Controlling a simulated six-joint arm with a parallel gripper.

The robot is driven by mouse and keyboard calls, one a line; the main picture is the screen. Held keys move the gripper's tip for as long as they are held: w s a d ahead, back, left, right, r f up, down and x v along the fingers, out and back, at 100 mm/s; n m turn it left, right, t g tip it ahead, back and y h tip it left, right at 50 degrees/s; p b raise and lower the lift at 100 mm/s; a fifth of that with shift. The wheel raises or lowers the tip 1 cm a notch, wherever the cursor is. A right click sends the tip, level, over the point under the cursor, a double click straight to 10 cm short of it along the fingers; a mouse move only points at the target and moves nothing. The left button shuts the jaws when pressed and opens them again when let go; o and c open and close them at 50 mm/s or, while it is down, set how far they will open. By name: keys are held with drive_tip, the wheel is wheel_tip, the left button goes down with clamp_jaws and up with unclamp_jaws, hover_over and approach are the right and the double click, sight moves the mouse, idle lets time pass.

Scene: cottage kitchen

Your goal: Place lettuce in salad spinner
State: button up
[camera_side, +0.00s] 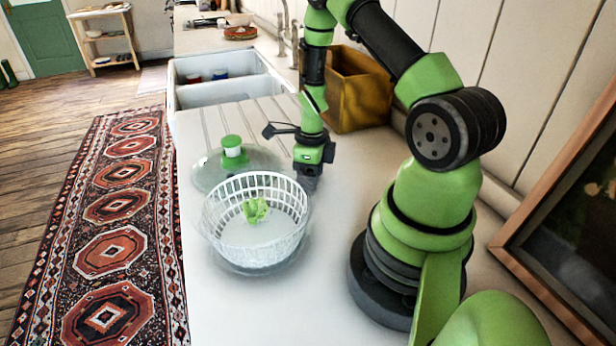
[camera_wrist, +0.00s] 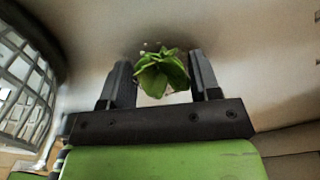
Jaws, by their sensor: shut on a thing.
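The salad spinner (camera_side: 215,232), a white slatted basket in a clear bowl, stands open on the counter. One green lettuce piece (camera_side: 256,210) lies inside it. My gripper (camera_side: 308,184) is low over the counter, just behind and right of the basket in the side view. In the wrist view my gripper (camera_wrist: 162,78) is shut on another lettuce leaf (camera_wrist: 166,72), held between the two dark fingers. That leaf is hidden in the side view. The basket wall (camera_wrist: 22,85) shows at the left of the wrist view. The clear lid (camera_side: 208,172) with a green knob lies behind the spinner.
A white double sink (camera_side: 225,90) with a grooved drainer lies further back. A wooden crate (camera_side: 358,95) stands against the wall behind my gripper. A framed picture (camera_side: 560,190) leans at the right. The counter in front of the spinner is clear.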

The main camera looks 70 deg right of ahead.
wheel_tip(320, 180, up, 18)
drive_tip(key=n, duration=2)
hover_over(261, 231)
drive_tip(key=s+a, duration=0.2)
drive_tip(key=shift+n+g+h, duration=0.3)
drive_tip(key=shift+n+h, duration=0.1)
drive_tip(key=shift+n, duration=0.1)
wheel_tip(261, 231, down, 16)
drive_tip(key=shift+w+a+r, duration=0.1)
drive_tip(key=shift+w+r, duration=0.05)
